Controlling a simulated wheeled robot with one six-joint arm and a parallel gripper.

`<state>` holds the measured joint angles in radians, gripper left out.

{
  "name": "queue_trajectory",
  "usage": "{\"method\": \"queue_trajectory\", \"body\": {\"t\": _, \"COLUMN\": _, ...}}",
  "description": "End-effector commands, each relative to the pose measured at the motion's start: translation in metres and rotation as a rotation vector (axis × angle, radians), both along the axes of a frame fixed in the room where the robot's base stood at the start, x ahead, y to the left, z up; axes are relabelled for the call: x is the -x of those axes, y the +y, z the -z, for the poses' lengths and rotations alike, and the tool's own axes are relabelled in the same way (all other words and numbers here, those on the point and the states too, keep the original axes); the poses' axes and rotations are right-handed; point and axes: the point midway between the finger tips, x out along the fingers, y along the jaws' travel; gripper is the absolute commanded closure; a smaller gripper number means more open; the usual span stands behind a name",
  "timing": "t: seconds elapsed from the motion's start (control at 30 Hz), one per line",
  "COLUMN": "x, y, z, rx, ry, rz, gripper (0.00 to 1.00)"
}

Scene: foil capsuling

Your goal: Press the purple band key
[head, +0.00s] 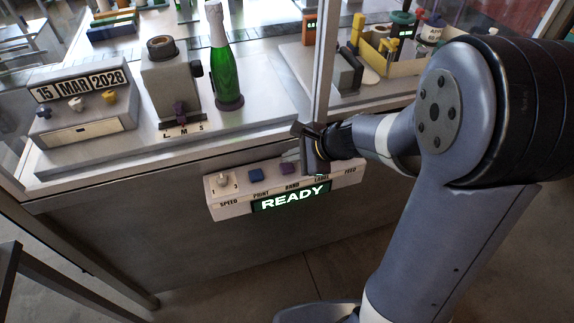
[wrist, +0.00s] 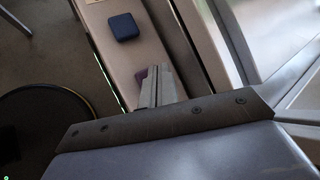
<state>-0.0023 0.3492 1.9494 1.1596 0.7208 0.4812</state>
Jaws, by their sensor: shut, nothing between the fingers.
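The purple band key (head: 287,169) sits on the sloped top of the control panel (head: 212,196), above the label BAND. In the wrist view only a sliver of the purple key (wrist: 142,74) shows beside the fingertips, which hide the rest. My gripper (head: 291,156) is shut and empty, with its fingers at or just over the purple key. The closed fingers also show in the wrist view (wrist: 157,88). I cannot tell whether they touch the key. The panel's display (head: 292,198) reads READY in lit letters.
A blue key (head: 228,175) above PRINT and a speed knob (head: 223,181) are left of the purple key. Above the panel stand a date unit (head: 78,101), a green bottle (head: 224,75) and a grey post (head: 166,75). A vertical frame post (head: 324,60) rises behind my gripper.

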Motion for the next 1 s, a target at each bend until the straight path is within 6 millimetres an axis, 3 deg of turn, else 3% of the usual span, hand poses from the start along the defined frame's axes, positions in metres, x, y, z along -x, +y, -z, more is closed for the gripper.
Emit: {"method": "queue_trajectory", "body": {"t": 1.0, "x": 0.0, "y": 0.0, "z": 0.0086, "rx": 0.0, "ry": 0.0, "rz": 0.0, "gripper": 1.0}}
